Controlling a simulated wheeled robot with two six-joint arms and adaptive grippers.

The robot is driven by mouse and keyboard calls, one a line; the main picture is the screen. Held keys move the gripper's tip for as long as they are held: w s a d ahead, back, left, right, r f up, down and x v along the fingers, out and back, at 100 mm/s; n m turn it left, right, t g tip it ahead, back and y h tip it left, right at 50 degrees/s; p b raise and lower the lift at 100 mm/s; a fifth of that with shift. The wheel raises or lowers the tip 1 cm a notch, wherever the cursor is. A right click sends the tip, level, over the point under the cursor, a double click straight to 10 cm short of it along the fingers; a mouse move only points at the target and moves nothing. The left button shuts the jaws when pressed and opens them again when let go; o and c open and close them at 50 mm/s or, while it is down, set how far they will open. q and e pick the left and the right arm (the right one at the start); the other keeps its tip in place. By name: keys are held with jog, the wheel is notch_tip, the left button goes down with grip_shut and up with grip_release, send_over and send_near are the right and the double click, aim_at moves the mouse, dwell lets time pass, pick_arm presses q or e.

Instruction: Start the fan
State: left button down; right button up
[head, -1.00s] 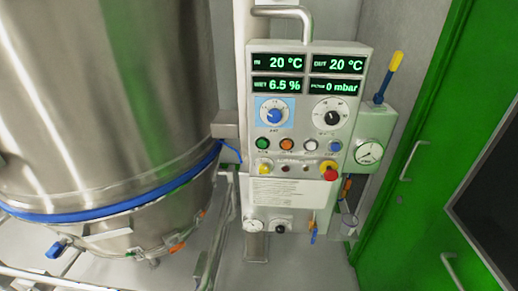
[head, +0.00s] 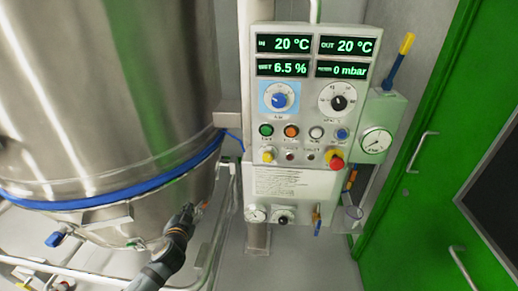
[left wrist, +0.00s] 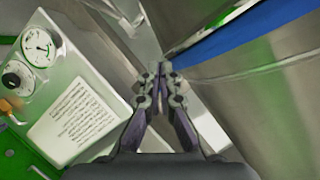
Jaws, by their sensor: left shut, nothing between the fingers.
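The control panel (head: 300,155) stands upright in the middle of the head view. Its displays read 20 °C, 20 °C, 6.5 % and 0 mbar. Below them are a blue knob (head: 279,99) on a blue square and a black dial (head: 338,102). A row holds a green button (head: 266,130), an orange button (head: 291,131), a white button (head: 316,132) and a blue button (head: 341,134). The labels are too small to read. My left gripper (head: 189,211) is shut and empty, below and left of the panel, in front of the steel vessel; it also shows in the left wrist view (left wrist: 162,70).
The steel vessel (head: 110,90) with a blue band fills the left. A red stop button (head: 336,162) sits low on the panel. A gauge box (head: 376,141) and a green door (head: 425,150) are at the right. White rails (head: 215,245) run low by the vessel.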

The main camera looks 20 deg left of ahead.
pick_arm(q)
jog(key=w+d+r+m+t+h, duration=0.2)
jog(key=w+r+m+t, duration=0.1)
jog(key=r, duration=0.4)
jog(key=w+d+r+m+t+h, duration=0.2)
jog(key=r+m+t, duration=0.1)
jog(key=r, duration=0.4)
jog(key=s+d+r+m+g+h, duration=0.1)
jog(key=d+r+m+g+h, duration=0.3)
jog(key=d+r+m+h, duration=0.5)
jog(key=d+m+h, duration=0.2)
jog(key=d+m, duration=0.1)
jog(key=m, duration=0.3)
jog(key=shift+s+r+g+h+b, duration=0.15)
jog(key=shift+s+g+h+b, duration=0.15)
jog(key=shift+b, duration=0.1)
